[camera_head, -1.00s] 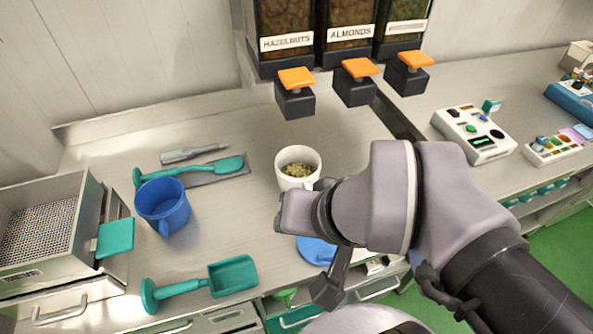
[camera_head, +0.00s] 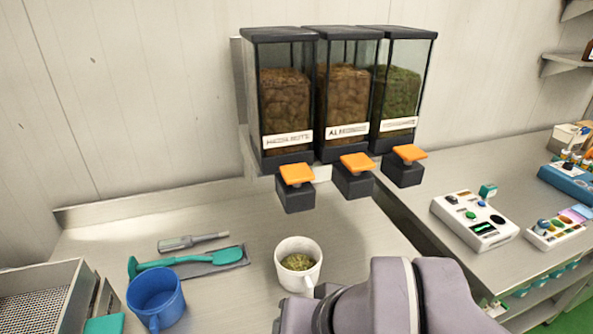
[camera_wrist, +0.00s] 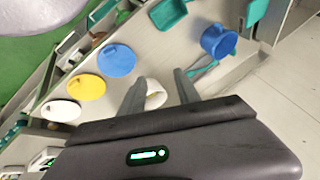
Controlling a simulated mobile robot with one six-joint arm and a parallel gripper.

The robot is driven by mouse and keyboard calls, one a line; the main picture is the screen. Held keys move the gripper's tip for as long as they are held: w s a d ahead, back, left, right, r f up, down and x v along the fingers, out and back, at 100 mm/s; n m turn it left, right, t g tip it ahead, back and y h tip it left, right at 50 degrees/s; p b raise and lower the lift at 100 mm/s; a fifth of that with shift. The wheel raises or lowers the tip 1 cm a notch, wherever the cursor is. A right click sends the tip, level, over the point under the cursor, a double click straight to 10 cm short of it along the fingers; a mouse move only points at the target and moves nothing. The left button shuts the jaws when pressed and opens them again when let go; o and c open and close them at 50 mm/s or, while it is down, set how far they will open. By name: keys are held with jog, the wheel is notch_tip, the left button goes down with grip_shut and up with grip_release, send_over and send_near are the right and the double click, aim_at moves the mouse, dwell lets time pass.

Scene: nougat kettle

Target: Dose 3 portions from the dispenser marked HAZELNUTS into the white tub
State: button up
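The HAZELNUTS dispenser (camera_head: 286,112) is the leftmost of three clear wall dispensers, filled with brown pieces; its label is blurred now but was legible earlier. Under it is an orange-topped lever (camera_head: 297,174) over a black outlet. The white tub (camera_head: 288,252), mug-like with a handle, stands upright on the counter below and holds greenish-brown bits. My gripper is right of the tub in the head view, its fingertips hidden there. In the wrist view my gripper (camera_wrist: 160,90) has its fingers apart, with part of the tub (camera_wrist: 153,86) showing between them, not visibly clamped.
The ALMONDS dispenser (camera_head: 344,100) and a green-filled one (camera_head: 398,95) hang to the right. Control boxes (camera_head: 475,220) stand right. Blue (camera_wrist: 117,60) and yellow (camera_wrist: 86,87) discs show in the wrist view.

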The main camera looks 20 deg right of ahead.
grip_shut()
dwell(1.0)
dwell(0.5)
